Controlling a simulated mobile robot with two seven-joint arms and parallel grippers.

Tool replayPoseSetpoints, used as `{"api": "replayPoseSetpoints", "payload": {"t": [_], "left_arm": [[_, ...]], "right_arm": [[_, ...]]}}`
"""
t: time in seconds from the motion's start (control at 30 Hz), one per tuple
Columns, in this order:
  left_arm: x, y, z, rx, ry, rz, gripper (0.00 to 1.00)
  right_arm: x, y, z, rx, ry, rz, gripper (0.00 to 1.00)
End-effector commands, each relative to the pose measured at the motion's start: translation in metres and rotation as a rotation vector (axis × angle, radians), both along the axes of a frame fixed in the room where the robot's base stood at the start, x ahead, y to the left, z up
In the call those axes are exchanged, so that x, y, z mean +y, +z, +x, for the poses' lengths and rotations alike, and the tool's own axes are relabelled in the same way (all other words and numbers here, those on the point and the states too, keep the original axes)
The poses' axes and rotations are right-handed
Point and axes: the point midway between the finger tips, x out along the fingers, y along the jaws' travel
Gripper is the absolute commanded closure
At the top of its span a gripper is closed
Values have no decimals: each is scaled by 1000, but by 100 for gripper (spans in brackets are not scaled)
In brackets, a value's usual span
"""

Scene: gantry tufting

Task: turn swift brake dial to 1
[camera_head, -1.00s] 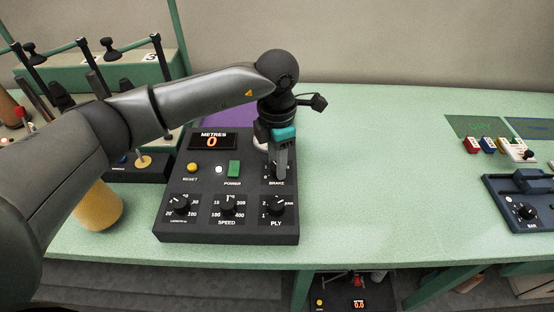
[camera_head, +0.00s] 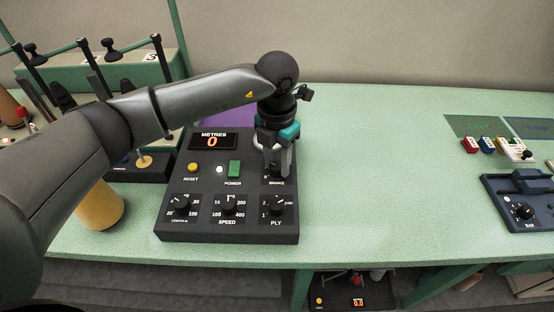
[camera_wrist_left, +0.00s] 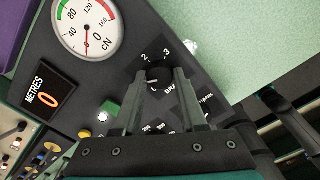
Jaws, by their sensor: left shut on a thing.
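The black control box (camera_head: 226,240) stands on the green table, with a METRES display reading 0. Its brake dial (camera_wrist_left: 157,77) is a black knob with a pale pointer mark, at the box's upper right; the numbers 2 and 3 show beside it. Which number the mark meets is not clear. My left gripper (camera_head: 277,170) points down over the brake dial, just above the BRAKE label, and is shut on the dial. In the left wrist view its two fingers (camera_wrist_left: 157,85) stand on either side of the knob. In the head view the fingers hide most of the dial. My right gripper is not in view.
Speed (camera_head: 228,204), ply (camera_head: 276,205) and length dials line the box's front. A round cN gauge (camera_wrist_left: 88,28) reads about 0. A yellow cone (camera_head: 100,208) stands left of the box. A blue device (camera_head: 525,212) stands at right, with clear table between.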

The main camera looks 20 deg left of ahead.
Motion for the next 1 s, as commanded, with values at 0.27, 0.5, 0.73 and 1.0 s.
{"api": "replayPoseSetpoints", "payload": {"t": [0.27, 0.5, 0.73, 1.0], "left_arm": [[0, 1, 1, -2, 1, 0, 100], [0, 1, 1, -2, 0, -1, 35], [0, 0, 0, -1, -1, 0, 29], [0, 19, 1, -4, -1, -1, 29]], "right_arm": [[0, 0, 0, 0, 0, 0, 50], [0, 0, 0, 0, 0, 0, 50], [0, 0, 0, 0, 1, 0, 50], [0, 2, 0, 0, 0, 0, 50]]}}
